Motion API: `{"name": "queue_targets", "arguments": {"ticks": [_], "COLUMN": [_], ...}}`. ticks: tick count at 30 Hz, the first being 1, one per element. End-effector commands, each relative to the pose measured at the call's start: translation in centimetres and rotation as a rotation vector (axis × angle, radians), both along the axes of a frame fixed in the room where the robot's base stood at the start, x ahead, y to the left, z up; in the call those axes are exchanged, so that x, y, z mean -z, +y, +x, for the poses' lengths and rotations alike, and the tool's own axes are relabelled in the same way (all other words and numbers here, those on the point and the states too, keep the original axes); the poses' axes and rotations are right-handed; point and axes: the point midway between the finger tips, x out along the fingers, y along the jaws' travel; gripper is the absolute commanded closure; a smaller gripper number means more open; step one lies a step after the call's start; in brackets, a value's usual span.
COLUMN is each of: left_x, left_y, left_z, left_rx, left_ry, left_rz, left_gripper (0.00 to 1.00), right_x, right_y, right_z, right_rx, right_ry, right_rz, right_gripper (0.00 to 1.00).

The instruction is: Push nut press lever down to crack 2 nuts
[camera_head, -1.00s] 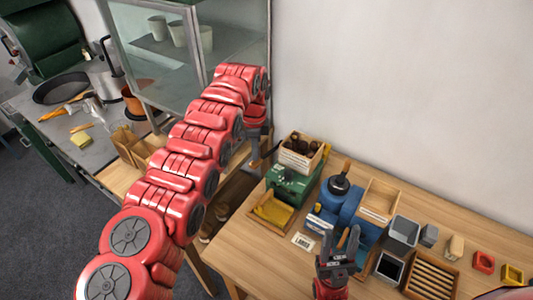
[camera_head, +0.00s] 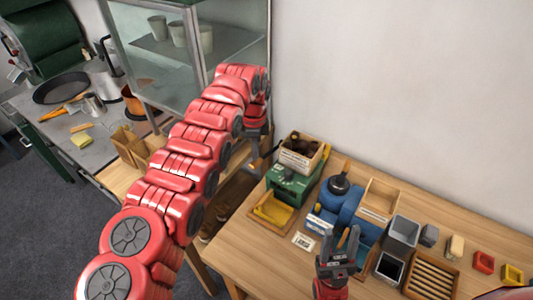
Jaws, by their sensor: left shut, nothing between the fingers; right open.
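A blue machine (camera_head: 347,208) with a round black knob (camera_head: 339,184) stands on the wooden table; it looks like the nut press. A separate lever is not clear. My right gripper (camera_head: 348,236) is open and upright in front of the blue machine, overlapping its lower part in the picture; contact cannot be told. My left gripper (camera_head: 257,160) hangs shut and empty left of the table's machines, partly dark and small. A wooden crate of brown nuts (camera_head: 301,146) sits on a green machine (camera_head: 291,184). No nuts show clearly at the blue machine.
A yellow-lined tray (camera_head: 270,212) and a white label card (camera_head: 303,241) lie nearby. Right of the blue machine are an empty wooden box (camera_head: 381,197), grey bins (camera_head: 403,231) and a slatted tray (camera_head: 432,276). A glass cabinet (camera_head: 190,55) stands behind my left arm.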

Motion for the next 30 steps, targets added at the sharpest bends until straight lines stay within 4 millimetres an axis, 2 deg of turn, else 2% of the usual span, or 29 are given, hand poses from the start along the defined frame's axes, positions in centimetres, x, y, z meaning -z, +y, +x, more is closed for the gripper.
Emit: {"name": "queue_targets", "arguments": {"ticks": [11,23,30], "left_x": [2.3,2.5,4.3], "left_y": [0.0,0.0,0.1], "left_z": [0.0,0.0,-0.1], "left_rx": [0.000,0.000,-0.001], "left_ry": [0.002,0.001,0.002], "left_rz": [0.000,0.000,0.000], "left_gripper": [1.00,1.00,1.00], "right_x": [1.5,1.6,2.6], "right_y": [0.0,0.0,0.0], "right_z": [0.0,0.0,0.0], "right_rx": [0.000,0.000,0.000], "right_ry": [0.000,0.000,-0.002], "right_rz": [0.000,0.000,0.000], "right_gripper": [0.50,0.50,0.50]}}
